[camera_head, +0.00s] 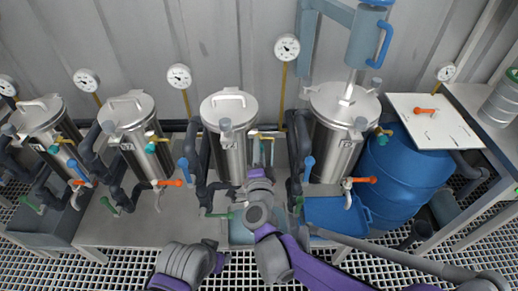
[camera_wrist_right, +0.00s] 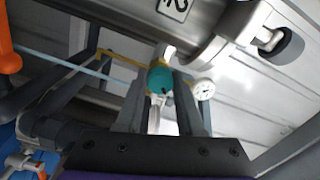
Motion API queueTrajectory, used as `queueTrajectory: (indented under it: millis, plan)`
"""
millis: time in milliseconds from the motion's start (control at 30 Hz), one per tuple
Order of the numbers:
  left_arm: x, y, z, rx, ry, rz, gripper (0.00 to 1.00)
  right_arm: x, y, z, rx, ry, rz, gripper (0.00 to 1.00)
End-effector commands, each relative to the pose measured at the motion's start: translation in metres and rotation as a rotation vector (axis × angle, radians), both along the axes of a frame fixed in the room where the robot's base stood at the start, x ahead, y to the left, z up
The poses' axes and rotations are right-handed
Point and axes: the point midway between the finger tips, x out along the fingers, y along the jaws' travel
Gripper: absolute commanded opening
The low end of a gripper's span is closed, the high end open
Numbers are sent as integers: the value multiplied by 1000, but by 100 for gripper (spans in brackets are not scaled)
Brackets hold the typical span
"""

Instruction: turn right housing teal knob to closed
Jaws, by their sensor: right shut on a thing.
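In the head view four steel housings stand in a row. My right gripper (camera_head: 262,165) is at the valve beside the third housing from the left (camera_head: 230,112). In the right wrist view its two fingers (camera_wrist_right: 160,100) are shut on a round teal knob (camera_wrist_right: 160,78), one finger on each side. Another teal knob (camera_head: 382,139) is on the rightmost housing (camera_head: 338,135).
Blue-handled levers (camera_head: 308,166) and orange-handled valves (camera_head: 172,183) sit close around the housings, among dark pipes. A blue drum (camera_head: 400,175) with a white board (camera_head: 425,120) stands at right. A pressure gauge (camera_head: 287,47) is on the back wall.

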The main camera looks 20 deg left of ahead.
Motion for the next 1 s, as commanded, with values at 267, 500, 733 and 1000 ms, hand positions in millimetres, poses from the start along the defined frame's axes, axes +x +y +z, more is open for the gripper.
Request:
queueTrajectory:
  millis: [267, 500, 733, 1000]
  plan:
    - [0, 0, 0, 0, 0, 0, 50, 0, 0, 0, 252, 72, -2, 0]
    - [0, 0, 0, 0, 0, 0, 50, 0, 0, -1, 468, 133, -2, 0]
    - [0, 0, 0, 0, 0, 0, 50, 0, 0, -1, 651, 186, -2, 0]
    - [0, 0, 0, 0, 0, 0, 50, 0, 0, -1, 798, 228, -2, 0]
